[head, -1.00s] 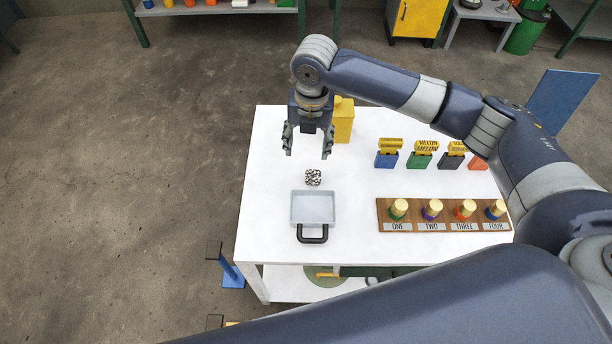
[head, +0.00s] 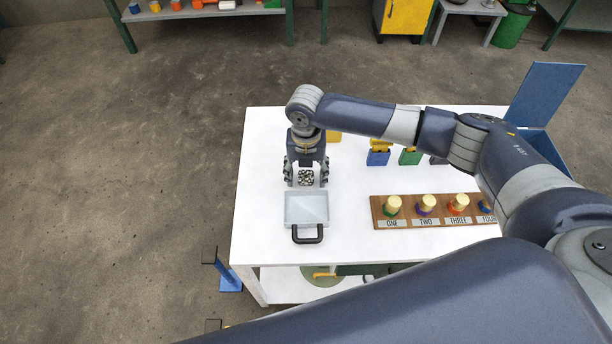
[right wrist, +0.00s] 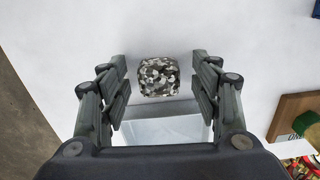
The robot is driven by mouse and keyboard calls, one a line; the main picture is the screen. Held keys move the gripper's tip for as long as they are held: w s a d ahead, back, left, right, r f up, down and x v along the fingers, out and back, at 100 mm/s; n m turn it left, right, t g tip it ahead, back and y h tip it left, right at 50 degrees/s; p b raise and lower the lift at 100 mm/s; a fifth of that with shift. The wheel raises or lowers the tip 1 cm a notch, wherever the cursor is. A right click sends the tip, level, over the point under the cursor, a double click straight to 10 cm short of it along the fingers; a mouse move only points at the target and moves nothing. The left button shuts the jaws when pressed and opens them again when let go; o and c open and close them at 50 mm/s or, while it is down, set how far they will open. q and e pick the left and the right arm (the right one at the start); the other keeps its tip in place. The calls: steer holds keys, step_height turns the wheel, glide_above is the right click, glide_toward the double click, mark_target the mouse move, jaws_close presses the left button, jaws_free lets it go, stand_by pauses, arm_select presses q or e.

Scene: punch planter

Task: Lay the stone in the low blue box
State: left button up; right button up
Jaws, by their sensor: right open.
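The stone (head: 306,178) is a small block with a black, white and grey mottled pattern, on the white table. My right gripper (head: 306,182) is open above it, one finger on either side in the head view. In the right wrist view the stone (right wrist: 158,77) lies between the open fingertips, with a gap on both sides. A blue box (head: 545,147) with a raised blue lid (head: 545,94) stands at the table's right side, partly hidden by my right arm. My left gripper is not in view.
A pale tray (head: 307,209) with a black handle sits just in front of the stone. A wooden rack (head: 408,223) of several labelled pegs lies to its right. Several coloured blocks and a yellow container (head: 333,136) stand farther back. The table's left strip is clear.

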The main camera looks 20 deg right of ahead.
steer(key=c, duration=1.2)
steer(key=shift+c, duration=0.5)
steer(key=shift+r, duration=0.1)
